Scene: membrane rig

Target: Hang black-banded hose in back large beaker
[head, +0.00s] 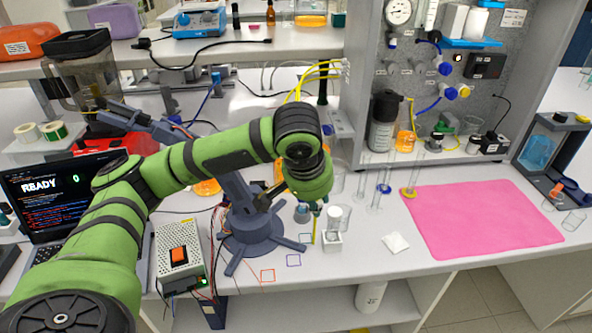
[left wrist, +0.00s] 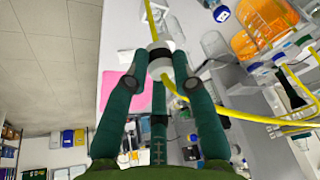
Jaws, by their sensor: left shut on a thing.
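My left gripper (head: 316,206) hangs pointing down over the bench, right of the dark blue stand. In the left wrist view its fingers (left wrist: 160,66) are shut on the white, black-banded collar (left wrist: 159,54) of a yellow hose (left wrist: 152,18). A short length of yellow hose (head: 314,231) shows below the gripper in the head view. A clear glass beaker (head: 338,178) stands just behind the gripper, partly hidden by it. An orange-filled beaker (head: 206,187) stands behind my forearm, mostly hidden. In the left wrist view an orange-filled vessel (left wrist: 250,42) stands at upper right. My right gripper is out of view.
A dark blue stand (head: 262,232) with spread legs stands left of the gripper. A small white-lidded vial (head: 334,217) is close to its right. Slim glass cylinders (head: 362,183) stand before the panel. A pink mat (head: 480,222) lies clear at right; a power supply (head: 180,251) sits at front left.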

